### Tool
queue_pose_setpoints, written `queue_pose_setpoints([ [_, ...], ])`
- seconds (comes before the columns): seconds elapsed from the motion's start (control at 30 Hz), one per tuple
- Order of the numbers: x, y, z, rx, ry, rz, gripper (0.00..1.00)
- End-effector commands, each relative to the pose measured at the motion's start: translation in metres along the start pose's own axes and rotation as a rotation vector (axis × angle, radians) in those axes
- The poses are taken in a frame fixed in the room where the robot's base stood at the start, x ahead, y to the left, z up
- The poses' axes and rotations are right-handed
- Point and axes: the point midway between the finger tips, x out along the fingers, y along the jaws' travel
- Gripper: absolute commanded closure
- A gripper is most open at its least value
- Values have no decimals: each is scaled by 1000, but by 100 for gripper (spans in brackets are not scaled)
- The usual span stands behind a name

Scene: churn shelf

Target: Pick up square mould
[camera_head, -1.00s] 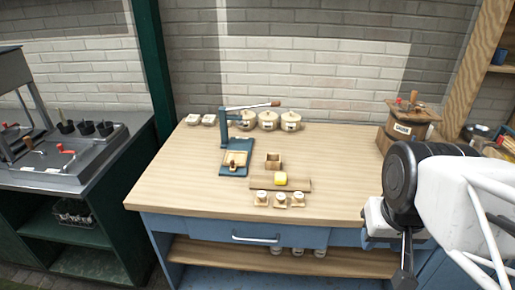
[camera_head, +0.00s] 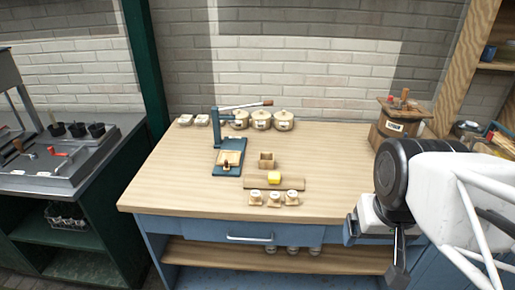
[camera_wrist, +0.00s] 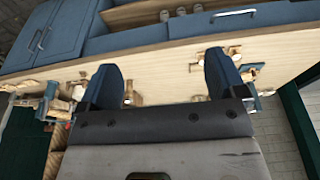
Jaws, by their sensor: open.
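The square mould, a small open wooden box (camera_head: 267,160), stands on the wooden bench top behind a board with a yellow block. My gripper (camera_wrist: 163,75) is open and empty, its two dark blue fingers wide apart in the wrist view. In the head view my arm is at the right, and its dark lower end (camera_head: 398,272) hangs at the bench's front right, well apart from the mould. In the wrist view small wooden items show beyond the fingers, partly hidden; I cannot tell which is the mould.
A blue lever press (camera_head: 227,170) stands left of the mould. The board (camera_head: 292,183) carries the yellow block (camera_head: 274,177), with several small labelled pots in front. Lidded pots (camera_head: 261,120) line the back.

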Motion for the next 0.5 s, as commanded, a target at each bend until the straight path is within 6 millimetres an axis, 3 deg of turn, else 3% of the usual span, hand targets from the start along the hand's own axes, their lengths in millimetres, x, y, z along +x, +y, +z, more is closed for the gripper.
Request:
queue_pose_setpoints([
  [0.33, 0, 0, -1, -3, -1, 0, 6],
  [0.5, -1, -2, -12, -32, -5, -1, 6],
])
